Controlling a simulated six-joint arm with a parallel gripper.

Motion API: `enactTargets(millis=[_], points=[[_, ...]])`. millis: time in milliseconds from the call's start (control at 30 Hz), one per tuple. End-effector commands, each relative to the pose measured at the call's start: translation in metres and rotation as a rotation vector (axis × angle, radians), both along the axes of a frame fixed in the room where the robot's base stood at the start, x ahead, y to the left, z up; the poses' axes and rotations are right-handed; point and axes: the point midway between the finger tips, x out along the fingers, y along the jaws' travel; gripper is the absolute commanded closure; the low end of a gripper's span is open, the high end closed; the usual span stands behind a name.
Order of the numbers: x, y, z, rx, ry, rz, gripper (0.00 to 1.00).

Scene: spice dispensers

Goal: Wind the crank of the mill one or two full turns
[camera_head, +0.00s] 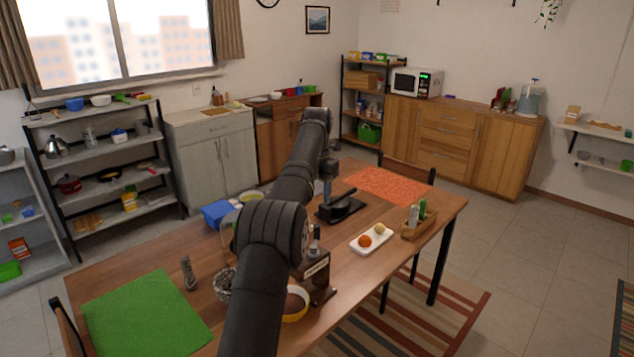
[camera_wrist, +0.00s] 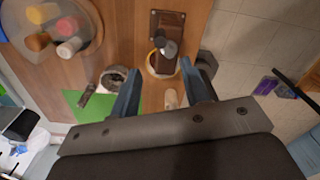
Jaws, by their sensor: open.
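The mill (camera_head: 318,272) is a dark brown wooden box with a label, standing on the table beside my arm in the head view. A dark upright part with a knob rises from its top. In the wrist view the mill (camera_wrist: 168,20) is at the top middle, with a grey round part (camera_wrist: 168,47) over its lower end. I cannot clearly tell how the crank is turned. My gripper (camera_wrist: 163,70) shows two blue fingers spread apart and empty. The mill lies beyond the fingertips, not between them.
A yellow-rimmed bowl (camera_head: 296,305) stands against the mill's front. A wire bowl (camera_head: 223,284), a metallic cylinder (camera_head: 188,273) and a green mat (camera_head: 146,316) are to the left. A white tray (camera_head: 371,238) and a wooden caddy (camera_head: 418,225) are to the right.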

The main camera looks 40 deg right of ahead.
Motion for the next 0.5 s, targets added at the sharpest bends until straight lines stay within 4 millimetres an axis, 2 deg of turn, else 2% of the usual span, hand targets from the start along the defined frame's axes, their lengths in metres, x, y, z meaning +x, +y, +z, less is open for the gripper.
enactTargets(millis=[33, 200, 500], points=[[0.000, 0.000, 0.008, -0.002, -0.002, 0.000, 0.58], [0.001, -0.001, 0.024, -0.002, -0.001, 0.000, 0.58], [0.000, 0.001, 0.037, 0.000, 0.000, 0.000, 0.58]])
